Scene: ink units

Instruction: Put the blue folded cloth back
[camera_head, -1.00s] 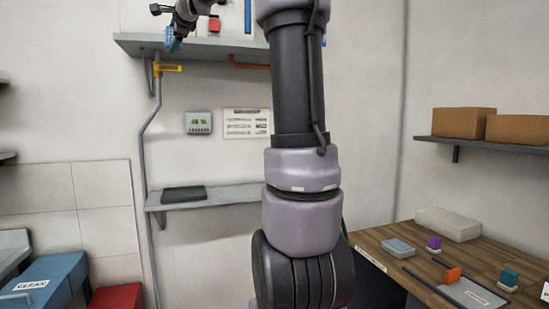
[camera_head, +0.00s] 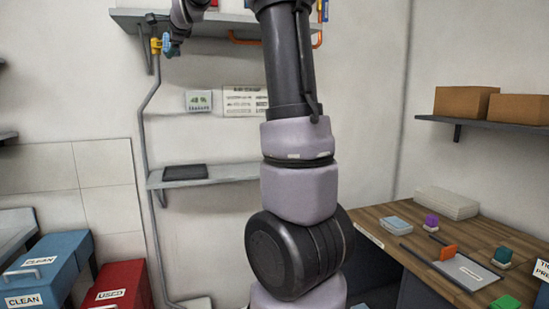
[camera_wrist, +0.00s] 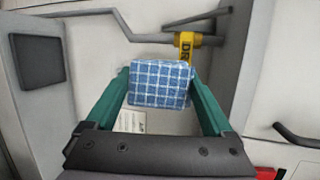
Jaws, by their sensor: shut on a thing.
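The blue checked folded cloth (camera_wrist: 160,82) is clamped between the two green fingers of my gripper (camera_wrist: 160,92) in the wrist view. In the head view my gripper (camera_head: 169,48) is small and high on the left, just below the upper shelf's edge. A bit of blue cloth (camera_head: 167,41) shows at its tip. It appears close to the yellow tag (camera_head: 156,46) on the wall pipe. The wrist view shows the tag (camera_wrist: 186,46) just beyond the cloth; I cannot tell whether they touch.
A blue bin marked CLEAN (camera_head: 55,262) and a red bin marked USED (camera_head: 126,281) stand lower left. The upper shelf (camera_head: 200,30) and lower shelf (camera_head: 225,174) are on the wall; a dark flat item (camera_head: 185,172) lies on the lower one. A wooden bench (camera_head: 375,218) at right holds small items.

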